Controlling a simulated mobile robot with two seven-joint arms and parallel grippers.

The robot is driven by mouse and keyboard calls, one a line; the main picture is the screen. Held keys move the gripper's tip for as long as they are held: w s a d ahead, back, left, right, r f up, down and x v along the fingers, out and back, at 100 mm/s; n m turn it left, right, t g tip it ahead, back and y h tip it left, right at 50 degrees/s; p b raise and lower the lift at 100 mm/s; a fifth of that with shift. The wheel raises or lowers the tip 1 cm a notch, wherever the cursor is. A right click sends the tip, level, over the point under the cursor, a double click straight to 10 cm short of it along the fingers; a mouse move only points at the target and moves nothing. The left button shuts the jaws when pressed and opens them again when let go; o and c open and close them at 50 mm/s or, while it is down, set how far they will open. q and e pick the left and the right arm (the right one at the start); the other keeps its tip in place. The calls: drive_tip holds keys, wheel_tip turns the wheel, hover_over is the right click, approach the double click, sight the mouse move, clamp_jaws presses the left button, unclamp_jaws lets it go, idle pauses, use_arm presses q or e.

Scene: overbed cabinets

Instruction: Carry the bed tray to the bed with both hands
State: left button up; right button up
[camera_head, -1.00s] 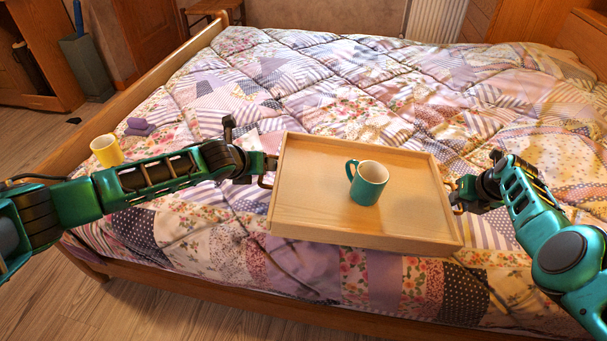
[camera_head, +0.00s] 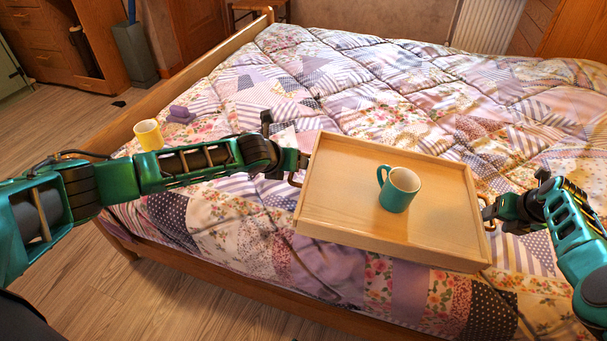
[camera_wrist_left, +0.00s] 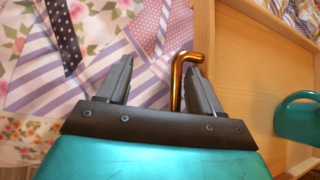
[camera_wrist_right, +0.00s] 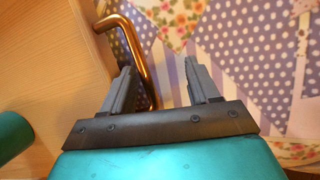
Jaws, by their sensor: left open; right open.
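The light wooden bed tray (camera_head: 340,185) lies over the near part of the bed (camera_head: 330,90), with a teal mug (camera_head: 398,190) upright on it. My left gripper (camera_head: 297,168) is at the tray's left handle, its jaws open. In the left wrist view the copper-coloured left handle (camera_wrist_left: 176,78) shows between the fingers, close to the right one. My right gripper (camera_head: 485,213) is at the tray's right side, open. In the right wrist view the right handle (camera_wrist_right: 138,52) passes between the fingers, close to the left one. Whether the tray's underside rests fully on the quilt is hidden.
A wooden bed rail (camera_head: 190,75) runs along the left edge. The quilt behind the tray is clear.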

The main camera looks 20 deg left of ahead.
use_arm(q)
drive_tip(key=shift+d+r, duration=0.2)
drive_tip(key=shift+d, duration=0.5)
use_arm(e)
drive_tip(key=shift+a+r, duration=0.1)
drive_tip(key=shift+a, duration=0.5)
drive_tip(key=v, duration=0.8)
drive_tip(key=shift+d, duration=0.3)
use_arm(q)
drive_tip(key=shift+a, duration=0.1)
drive_tip(key=shift+s+a+f+p, duration=0.1)
drive_tip(key=shift+a+p, duration=0.55)
drive_tip(key=shift+a, duration=1)
drive_tip(key=shift+s+a+p, duration=0.1)
drive_tip(key=shift+a+p, duration=0.5)
drive_tip(key=shift+a, duration=1.05)
use_arm(e)
drive_tip(key=shift+d+r, duration=0.15)
drive_tip(key=shift+r, duration=0.45)
drive_tip(key=shift+d+r, duration=0.15)
drive_tip(key=shift+r, duration=0.45)
